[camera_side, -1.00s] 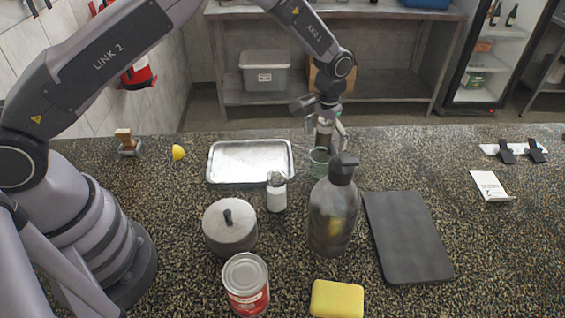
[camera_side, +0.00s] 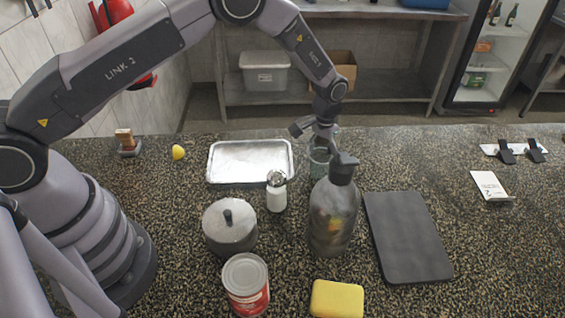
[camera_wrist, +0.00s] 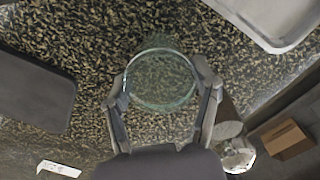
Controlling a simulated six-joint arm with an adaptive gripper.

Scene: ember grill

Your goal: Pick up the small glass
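The small glass (camera_side: 320,160) is clear and greenish. It stands on the speckled counter behind the dark bottle, which hides part of it. In the wrist view its round rim (camera_wrist: 162,80) lies between my two fingers. My gripper (camera_wrist: 160,75) has come down over the glass, with one finger on each side of it. The fingers are spread about as wide as the glass and look very close to its wall. I cannot tell whether they touch it. In the side view my gripper (camera_side: 322,148) is low at the glass, partly hidden by the bottle.
The dark bottle (camera_side: 332,220) stands just in front of the glass. A metal tray (camera_side: 250,179) and a shaker (camera_side: 276,196) are to its left. A black board (camera_side: 407,240) lies to the right. A pot (camera_side: 229,232), can (camera_side: 246,285) and yellow sponge (camera_side: 337,299) are nearer.

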